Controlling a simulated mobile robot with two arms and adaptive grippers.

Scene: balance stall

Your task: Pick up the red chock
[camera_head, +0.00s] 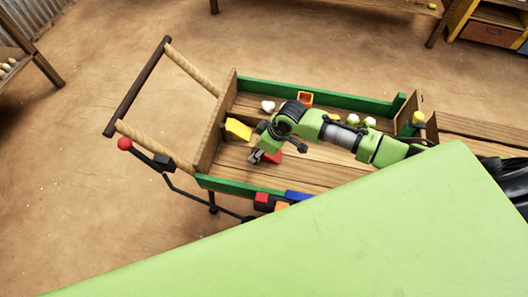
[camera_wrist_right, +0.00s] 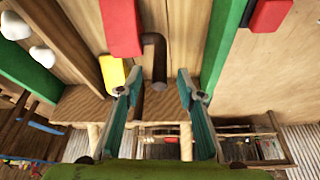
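The red chock (camera_head: 273,157) lies on the wooden bed of the cart (camera_head: 235,172), partly hidden by my right gripper in the head view. In the right wrist view the red chock (camera_wrist_right: 120,28) shows at the top, left of centre and beyond the fingertips. My right gripper (camera_head: 278,152) is low over the bed, beside the chock in the head view. Its fingers are spread and empty in the right wrist view (camera_wrist_right: 160,75), with the chock not between them. My left gripper is not in view.
A yellow block (camera_head: 238,129) lies near the cart's left end board. Green rails (camera_head: 330,97) line both long sides. White lumps (camera_head: 268,106) and an orange box (camera_head: 305,98) are near the far rail. Red (camera_head: 263,201) and blue (camera_head: 298,196) blocks sit outside the near rail.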

